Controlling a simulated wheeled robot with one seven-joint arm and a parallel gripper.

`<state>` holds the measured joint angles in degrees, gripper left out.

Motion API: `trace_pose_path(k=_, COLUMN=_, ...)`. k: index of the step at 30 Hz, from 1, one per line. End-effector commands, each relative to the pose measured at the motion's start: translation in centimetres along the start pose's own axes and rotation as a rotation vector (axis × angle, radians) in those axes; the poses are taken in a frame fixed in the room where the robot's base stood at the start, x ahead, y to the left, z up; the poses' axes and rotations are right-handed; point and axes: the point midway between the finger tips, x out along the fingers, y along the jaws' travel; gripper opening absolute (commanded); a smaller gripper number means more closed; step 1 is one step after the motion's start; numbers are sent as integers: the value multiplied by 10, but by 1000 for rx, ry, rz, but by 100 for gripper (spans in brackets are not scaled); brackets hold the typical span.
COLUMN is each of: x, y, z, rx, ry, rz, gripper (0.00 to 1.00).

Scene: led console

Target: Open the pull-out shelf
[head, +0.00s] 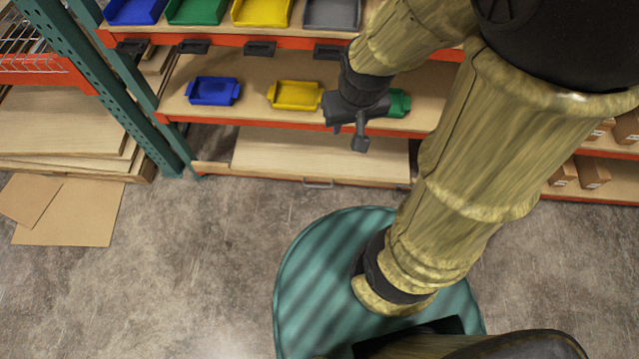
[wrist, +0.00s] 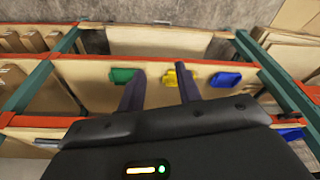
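The pull-out shelf (head: 300,155) is the lowest light wooden board of the orange and green rack in the head view. A grey bar handle (head: 318,183) sits on its front edge. In the wrist view the shelf (wrist: 160,45) shows at the top, beyond the fingers, with its handle (wrist: 160,22) on the far edge. My gripper (head: 360,130) is in front of the middle shelf in the head view, above and right of the handle and apart from it. In the wrist view my gripper (wrist: 160,84) has its two fingers spread with nothing between them.
Blue (head: 213,91), yellow (head: 294,95) and green (head: 398,103) bins stand on the middle shelf. More bins line the shelf above. Green rack posts (head: 98,80) stand at left. Cardboard (head: 68,212) lies on the floor at left. The floor (head: 235,215) before the handle is clear.

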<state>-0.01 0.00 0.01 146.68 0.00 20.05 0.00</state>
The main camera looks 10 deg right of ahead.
Motion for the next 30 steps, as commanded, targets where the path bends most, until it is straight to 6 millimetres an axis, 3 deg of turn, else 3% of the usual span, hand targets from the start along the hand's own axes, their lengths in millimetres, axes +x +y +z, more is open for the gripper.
trace_pose_path(k=6, x=5, y=1, z=-1, rx=3, ry=1, rz=2, gripper=34)
trace_pose_path(k=11, x=40, y=12, z=-10, rx=25, ry=11, rz=20, gripper=34)
trace_pose_path(k=14, x=81, y=24, z=-22, rx=47, ry=26, rz=34, gripper=34)
trace_pose_path(k=22, x=218, y=58, z=-55, rx=121, ry=90, rz=25, gripper=34)
trace_pose_path(k=30, x=361, y=86, z=-67, rx=223, ry=153, rz=-67, gripper=34)
